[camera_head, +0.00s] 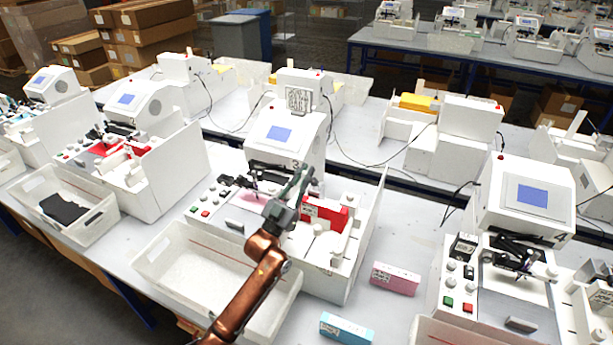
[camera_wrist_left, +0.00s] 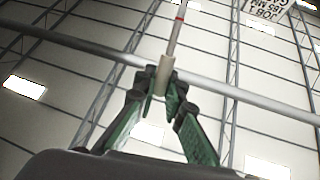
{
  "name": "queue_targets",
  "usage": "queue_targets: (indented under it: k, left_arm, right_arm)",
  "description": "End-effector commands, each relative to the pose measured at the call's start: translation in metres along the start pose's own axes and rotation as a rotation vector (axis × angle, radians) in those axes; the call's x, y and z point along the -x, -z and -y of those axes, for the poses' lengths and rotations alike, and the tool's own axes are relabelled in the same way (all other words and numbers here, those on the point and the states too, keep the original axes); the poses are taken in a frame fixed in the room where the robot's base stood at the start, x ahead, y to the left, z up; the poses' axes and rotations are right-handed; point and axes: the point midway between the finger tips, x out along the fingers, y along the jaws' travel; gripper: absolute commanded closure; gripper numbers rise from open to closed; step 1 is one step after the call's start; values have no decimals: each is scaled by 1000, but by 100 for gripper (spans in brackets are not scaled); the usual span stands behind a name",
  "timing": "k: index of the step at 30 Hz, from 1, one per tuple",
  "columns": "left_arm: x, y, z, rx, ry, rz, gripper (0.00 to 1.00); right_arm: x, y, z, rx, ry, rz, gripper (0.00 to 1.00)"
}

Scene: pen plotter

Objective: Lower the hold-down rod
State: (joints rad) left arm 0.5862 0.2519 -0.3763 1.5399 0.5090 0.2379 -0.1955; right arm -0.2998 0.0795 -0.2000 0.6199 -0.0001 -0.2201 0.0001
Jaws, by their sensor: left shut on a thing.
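The pen plotter (camera_head: 312,142) in the middle of the bench is a white machine with a blue screen. My left gripper (camera_head: 303,178) is in front of its screen housing, above its work area, with the fingers pointing up. In the left wrist view my left gripper (camera_wrist_left: 163,84) is shut on a pale sleeve (camera_wrist_left: 165,72) around a thin upright rod (camera_wrist_left: 178,25) with a red band. This looks like the hold-down rod, but the head view does not show it clearly. My gripper and arm hide part of the plotter bed. My right gripper is out of view.
A red box (camera_head: 326,214) stands in the plotter, right of my gripper. A white bin (camera_head: 160,262) is in front. A pink box (camera_head: 395,279) and a blue box (camera_head: 346,328) lie on the bench. Another plotter (camera_head: 530,200) stands at right.

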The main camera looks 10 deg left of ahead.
Motion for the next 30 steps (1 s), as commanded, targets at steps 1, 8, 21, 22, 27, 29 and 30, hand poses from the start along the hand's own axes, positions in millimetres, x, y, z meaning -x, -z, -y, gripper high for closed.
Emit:
queue_targets:
  k: [1, 8, 21, 22, 27, 29, 30]
  left_arm:
    - [3, -3, 0, -1, 0, -2, 100]
    - [3, -2, 0, -3, 0, -13, 100]
    - [3, -1, 0, -3, 0, -14, 79]
    - [3, -1, 0, -3, 0, -14, 77]
    - [2, -1, 0, -3, 0, -14, 72]
    - [2, 0, 0, -3, 0, -15, 72]
    - [2, 0, 0, -3, 0, -15, 72]
  right_arm:
    - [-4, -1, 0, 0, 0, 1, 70]
    - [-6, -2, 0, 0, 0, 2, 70]
    - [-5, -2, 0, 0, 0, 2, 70]
    - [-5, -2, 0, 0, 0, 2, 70]
    - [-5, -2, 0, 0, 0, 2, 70]
    - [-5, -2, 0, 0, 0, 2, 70]
    - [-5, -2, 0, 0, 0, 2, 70]
